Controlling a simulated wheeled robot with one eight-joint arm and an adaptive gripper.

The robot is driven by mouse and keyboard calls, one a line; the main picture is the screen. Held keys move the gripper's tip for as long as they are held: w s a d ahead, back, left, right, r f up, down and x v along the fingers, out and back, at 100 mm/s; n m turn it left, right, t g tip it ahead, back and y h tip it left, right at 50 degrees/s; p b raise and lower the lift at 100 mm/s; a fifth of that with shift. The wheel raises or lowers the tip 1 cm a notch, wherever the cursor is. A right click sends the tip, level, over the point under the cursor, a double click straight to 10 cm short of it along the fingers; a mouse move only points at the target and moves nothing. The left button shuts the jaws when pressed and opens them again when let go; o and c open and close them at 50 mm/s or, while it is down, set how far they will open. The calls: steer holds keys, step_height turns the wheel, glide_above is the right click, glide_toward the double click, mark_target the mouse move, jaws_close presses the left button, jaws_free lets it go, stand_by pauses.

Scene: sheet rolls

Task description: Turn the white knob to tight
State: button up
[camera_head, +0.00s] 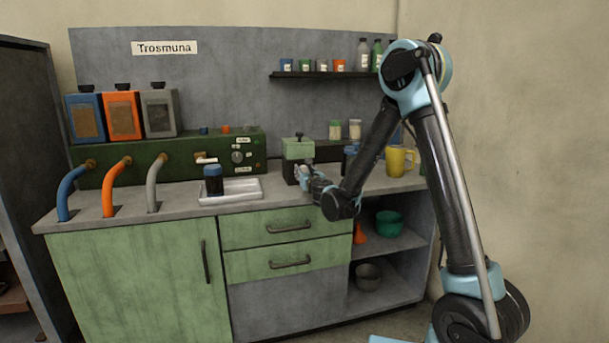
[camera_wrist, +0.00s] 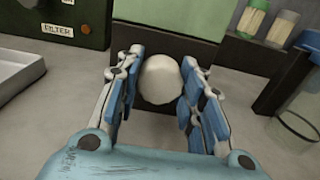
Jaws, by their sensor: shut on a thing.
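The white knob (camera_wrist: 159,79) is a rounded, pale knob on the front of a small dark box with a green top (camera_head: 298,149). In the wrist view it sits between the blue-padded fingers of my gripper (camera_head: 304,174), one finger on each side. My gripper is shut on it. In the head view the gripper covers the knob, so I cannot make it out there. No mark showing how far the knob is turned is visible.
A white tray (camera_head: 243,188) with a dark jar (camera_head: 213,180) lies to the left on the counter. A green control panel (camera_head: 130,165) stands behind it. A yellow mug (camera_head: 399,161) and a blue-lidded jar (camera_head: 350,158) stand to the right. A shelf (camera_head: 315,74) hangs above.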

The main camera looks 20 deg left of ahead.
steer(key=m, duration=0.4)
steer(key=shift+w, duration=0.1)
steer(key=m, duration=0.5)
steer(key=shift+d, duration=0.1)
steer(key=m, duration=0.4)
steer(key=shift+m, duration=0.3)
steer(key=m, duration=0.4)
steer(key=shift+d, duration=0.1)
steer(key=m, duration=0.4)
steer(key=shift+f, duration=0.1)
steer(key=m, duration=0.4)
steer(key=shift+m, duration=0.3)
steer(key=m, duration=0.4)
steer(key=shift+m, duration=2)
steer(key=shift+a, duration=0.2)
